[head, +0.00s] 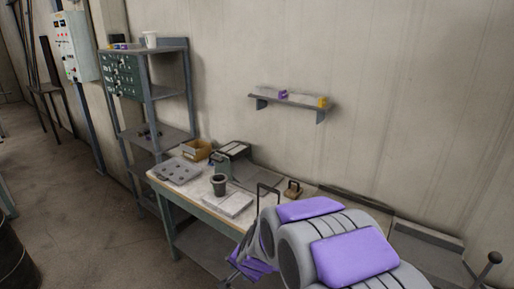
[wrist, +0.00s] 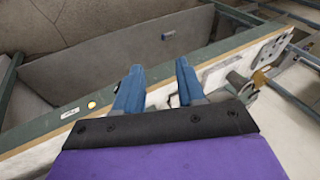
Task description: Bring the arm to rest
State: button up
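My gripper (wrist: 159,68) shows in the wrist view with its two blue fingers apart. Nothing is visible between them except the bench edge and the area below it. My arm's purple and grey links fill the lower right of the head view, and the fingers cannot be made out clearly there. The workbench (head: 160,185) with its green frame stands against the wall. On it are a dark cup (head: 218,184), a pale flat block (head: 236,204) and a grey plate with round hollows (head: 177,171).
A dark drum (head: 14,258) stands at lower left. Open floor (head: 85,200) lies between.

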jog(key=s+d+r+n+g+h, duration=0.1)
jog(key=s+d, duration=0.5)
jog(key=s, duration=0.6)
jog(key=s+d+r+n+g+h, duration=0.1)
jog(key=s+d+r+n+g, duration=0.2)
jog(key=s+d+r, duration=0.3)
jog(key=s+d+r+n+g, duration=0.2)
jog(key=s+d+r, duration=0.2)
jog(key=s, duration=1.3)
jog(key=d, duration=0.2)
jog(key=shift+s+d+r+n+g+h, duration=0.2)
jog(key=shift+s+d+n+g+h, duration=0.1)
jog(key=shift+s+d+g+h, duration=0.1)
